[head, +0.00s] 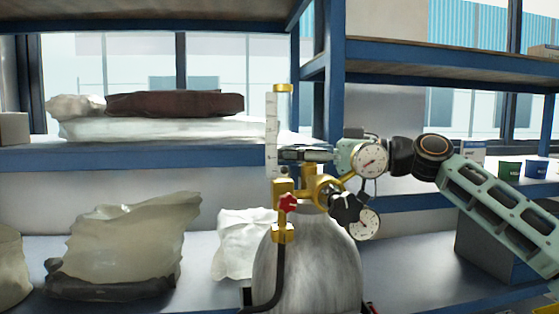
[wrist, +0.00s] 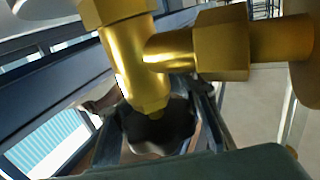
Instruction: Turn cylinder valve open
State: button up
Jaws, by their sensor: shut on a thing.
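The grey gas cylinder (head: 305,265) stands upright in front of the shelf, with a brass valve (head: 308,178) on top. The valve's black handwheel (wrist: 160,128) shows between my fingers in the wrist view, below the brass body (wrist: 128,55). My gripper (head: 300,155) reaches in from the right and is shut on this handwheel; it also shows in the wrist view (wrist: 158,135). In the head view the fingers mostly hide the handwheel. Its turned angle cannot be told.
Two round gauges (head: 370,161), a black knob (head: 347,207), a red knob (head: 289,202) and a flow tube (head: 271,135) crowd the valve.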

jog(key=shift+w+d, duration=0.1)
jog(key=shift+d, duration=0.05)
grip_shut()
jog(key=o, duration=0.7)
grip_release()
jog(key=o, duration=0.5)
jog(key=shift+d, duration=0.2)
jog(key=shift+c, duration=0.2)
jog(key=shift+o, duration=0.2)
jog(key=shift+a, duration=0.15)
jog(key=v, duration=0.7)
jog(key=shift+d, duration=0.25)
jog(key=shift+r, duration=0.1)
